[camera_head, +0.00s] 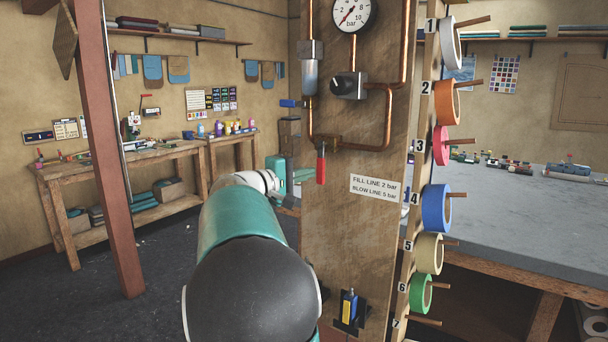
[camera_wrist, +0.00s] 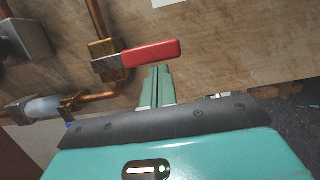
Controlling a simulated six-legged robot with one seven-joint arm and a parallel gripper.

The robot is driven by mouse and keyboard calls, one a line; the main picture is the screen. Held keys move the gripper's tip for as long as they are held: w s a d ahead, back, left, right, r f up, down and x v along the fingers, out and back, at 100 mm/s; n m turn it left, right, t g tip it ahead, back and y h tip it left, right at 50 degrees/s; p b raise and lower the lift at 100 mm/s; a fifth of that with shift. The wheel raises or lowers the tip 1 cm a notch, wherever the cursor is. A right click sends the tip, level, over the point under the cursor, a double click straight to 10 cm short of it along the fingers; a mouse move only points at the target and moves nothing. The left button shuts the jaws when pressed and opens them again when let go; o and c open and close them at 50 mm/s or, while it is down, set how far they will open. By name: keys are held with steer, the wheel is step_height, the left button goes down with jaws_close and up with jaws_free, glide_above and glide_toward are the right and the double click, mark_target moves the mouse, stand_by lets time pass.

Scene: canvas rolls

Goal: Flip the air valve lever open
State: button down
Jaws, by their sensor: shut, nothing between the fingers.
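The red air valve lever (camera_head: 321,165) hangs straight down from a brass valve (camera_head: 325,142) on the copper pipe of the wooden panel. In the wrist view the red lever (camera_wrist: 150,53) runs rightward from the brass valve (camera_wrist: 103,47). My gripper (camera_head: 303,175) is just left of the lever in the head view, its fingers pointing toward it. In the wrist view my gripper (camera_wrist: 157,75) is shut and empty, with fingertips right beside the lever's long edge. I cannot tell whether they touch it.
A pressure gauge (camera_head: 352,14) and a black-knobbed regulator (camera_head: 347,85) sit above the valve. A "FILL LINE / BLOW LINE" label (camera_head: 376,187) is lower right. Tape rolls on pegs, such as the blue roll (camera_head: 437,208), line the panel's right edge. A grey-topped table (camera_head: 530,215) stands beyond.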

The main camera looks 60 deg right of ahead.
mark_target(324, 179)
steer(key=shift+s+f+n, duration=0.2)
steer(key=shift+s+n, duration=0.15)
steer(key=shift+n, duration=0.35)
steer(key=s+n, duration=0.1)
steer(key=n+h, duration=0.1)
steer(key=shift+s+a+f+n, duration=0.2)
steer(key=shift+s+n, duration=0.1)
steer(key=shift+s, duration=0.1)
steer(key=s+n, duration=0.2)
steer(key=n, duration=0.1)
steer(key=s+n+h, duration=0.1)
steer(key=n, duration=0.1)
steer(key=shift+a+r, duration=0.25)
steer(key=s+r+n+t+h, duration=0.1)
steer(key=s+r+n+t, duration=0.2)
steer(key=n, duration=0.7)
steer(key=shift+s+a+r+n+h, duration=0.3)
steer(key=shift+s+a+r+h, duration=0.1)
steer(key=shift+s+r, duration=0.35)
steer(key=shift+s, duration=0.1)
